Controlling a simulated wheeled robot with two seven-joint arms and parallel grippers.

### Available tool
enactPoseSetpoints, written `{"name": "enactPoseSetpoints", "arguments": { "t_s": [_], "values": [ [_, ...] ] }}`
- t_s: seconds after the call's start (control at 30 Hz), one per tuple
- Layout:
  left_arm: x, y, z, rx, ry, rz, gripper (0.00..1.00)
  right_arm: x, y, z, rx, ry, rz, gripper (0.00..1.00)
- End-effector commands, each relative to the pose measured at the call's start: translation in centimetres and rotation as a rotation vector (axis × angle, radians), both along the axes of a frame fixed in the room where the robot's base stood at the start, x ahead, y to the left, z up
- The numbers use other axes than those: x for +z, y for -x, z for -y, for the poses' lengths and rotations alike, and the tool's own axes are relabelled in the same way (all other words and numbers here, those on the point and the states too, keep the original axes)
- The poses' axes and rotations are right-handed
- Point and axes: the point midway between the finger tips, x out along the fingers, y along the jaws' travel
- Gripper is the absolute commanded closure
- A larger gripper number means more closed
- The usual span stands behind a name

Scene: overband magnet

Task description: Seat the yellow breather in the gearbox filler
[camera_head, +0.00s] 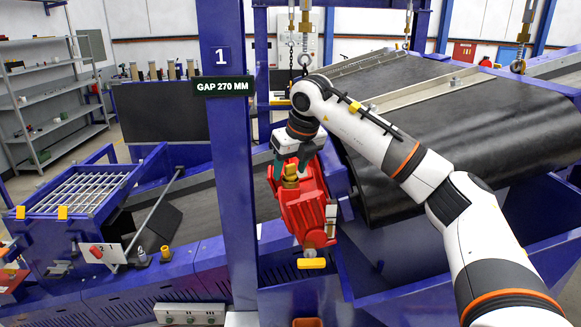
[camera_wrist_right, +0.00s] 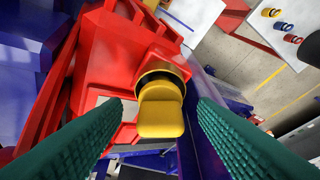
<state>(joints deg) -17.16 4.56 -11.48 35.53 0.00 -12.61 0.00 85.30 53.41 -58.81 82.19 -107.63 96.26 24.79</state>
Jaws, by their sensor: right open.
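The yellow breather (camera_wrist_right: 160,112) has a blocky head and a round collar. In the right wrist view it stands at the filler opening (camera_wrist_right: 160,72) of the red gearbox (camera_wrist_right: 105,60); whether it sits fully down cannot be told. In the head view the breather (camera_head: 290,172) is at the top of the gearbox (camera_head: 305,210). My right gripper (camera_head: 291,166) is just above the gearbox top. Its green fingers are open, one on each side of the breather, with gaps visible in the wrist view. My left gripper is not in view.
A blue post (camera_head: 228,150) stands left of the gearbox. A black conveyor belt (camera_head: 440,130) lies to the right, behind my right arm. A yellow bar (camera_head: 311,263) shows below the gearbox. A white surface with small coloured rings (camera_wrist_right: 280,27) is in the wrist view.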

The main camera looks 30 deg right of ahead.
Motion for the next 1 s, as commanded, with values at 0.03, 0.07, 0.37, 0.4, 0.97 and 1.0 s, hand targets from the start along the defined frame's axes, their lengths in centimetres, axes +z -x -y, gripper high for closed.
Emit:
{"name": "enactPoseSetpoints", "arguments": {
  "t_s": [0.03, 0.07, 0.37, 0.4, 0.97, 1.0],
  "values": [
    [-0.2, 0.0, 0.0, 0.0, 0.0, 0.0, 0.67, 0.3, 0.1, 0.0, 0.0, -0.001, 0.003, 0.47],
    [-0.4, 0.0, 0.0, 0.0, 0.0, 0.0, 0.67, 0.6, 0.2, -0.1, 0.001, -0.002, 0.004, 0.47],
    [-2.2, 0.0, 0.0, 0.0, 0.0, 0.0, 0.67, 6.1, 2.5, -0.1, 0.0, -0.003, 0.008, 0.47],
    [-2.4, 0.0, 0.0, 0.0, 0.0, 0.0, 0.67, 6.9, 2.8, -0.1, 0.001, -0.002, 0.007, 0.47],
    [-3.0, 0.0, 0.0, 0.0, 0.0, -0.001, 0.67, 11.0, 4.6, -0.1, 0.0, -0.001, 0.001, 0.47],
    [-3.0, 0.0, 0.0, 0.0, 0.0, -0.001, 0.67, 10.9, 4.6, -0.1, 0.0, -0.001, 0.001, 0.47]
  ]
}}
